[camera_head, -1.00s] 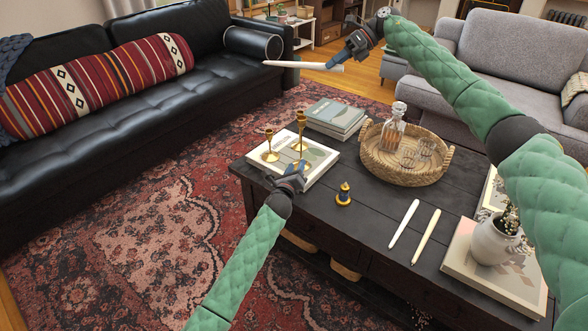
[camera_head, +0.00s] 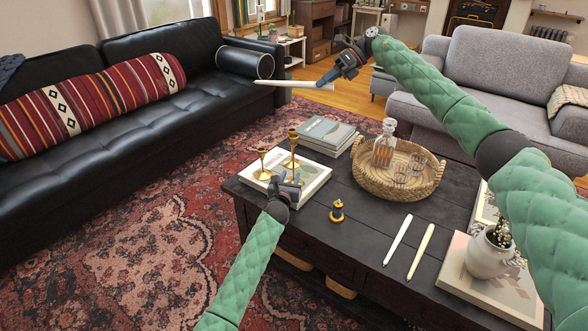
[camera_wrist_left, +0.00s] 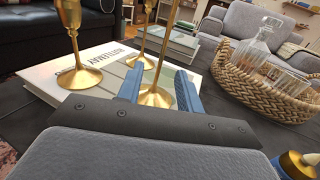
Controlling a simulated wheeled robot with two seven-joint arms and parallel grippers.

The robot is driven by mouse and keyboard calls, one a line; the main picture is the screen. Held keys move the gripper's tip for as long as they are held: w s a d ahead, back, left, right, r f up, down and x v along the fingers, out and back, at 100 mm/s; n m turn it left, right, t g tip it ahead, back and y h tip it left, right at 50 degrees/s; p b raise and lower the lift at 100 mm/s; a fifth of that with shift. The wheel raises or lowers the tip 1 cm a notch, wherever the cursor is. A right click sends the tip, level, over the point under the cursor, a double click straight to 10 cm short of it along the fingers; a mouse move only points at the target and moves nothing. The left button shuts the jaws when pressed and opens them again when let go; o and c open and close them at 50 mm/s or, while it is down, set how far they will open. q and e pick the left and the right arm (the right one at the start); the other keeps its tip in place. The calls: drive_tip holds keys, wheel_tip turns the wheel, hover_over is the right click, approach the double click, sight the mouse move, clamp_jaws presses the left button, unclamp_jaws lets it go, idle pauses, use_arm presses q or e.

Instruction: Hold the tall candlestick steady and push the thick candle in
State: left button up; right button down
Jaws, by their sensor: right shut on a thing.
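Brass candlesticks stand on the book (camera_head: 316,183) at the table's left end, one short one (camera_head: 262,163) at the left. In the left wrist view, the candlestick with the tall stem (camera_wrist_left: 165,48) rises out of the top of the picture. My left gripper (camera_head: 287,183) is low at this stem, its blue fingers (camera_wrist_left: 160,90) apart on either side, with no clear contact. Another candlestick (camera_wrist_left: 141,62) stands behind, and the short one (camera_wrist_left: 80,78) at the left. My right gripper (camera_head: 328,80) is shut on a white thick candle (camera_head: 285,84), held nearly level, well above and behind the candlesticks.
A wicker tray (camera_head: 372,184) with a decanter (camera_head: 385,145) and glasses stands right of the candlesticks. A white vase (camera_head: 486,257) stands at the right. Books (camera_head: 330,134) lie behind.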

sight(293, 170)
use_arm(q)
drive_tip(key=shift+x, duration=3.55)
drive_tip(key=shift+c, duration=0.3)
clamp_jaws()
use_arm(e)
drive_tip(key=shift+a, duration=0.1)
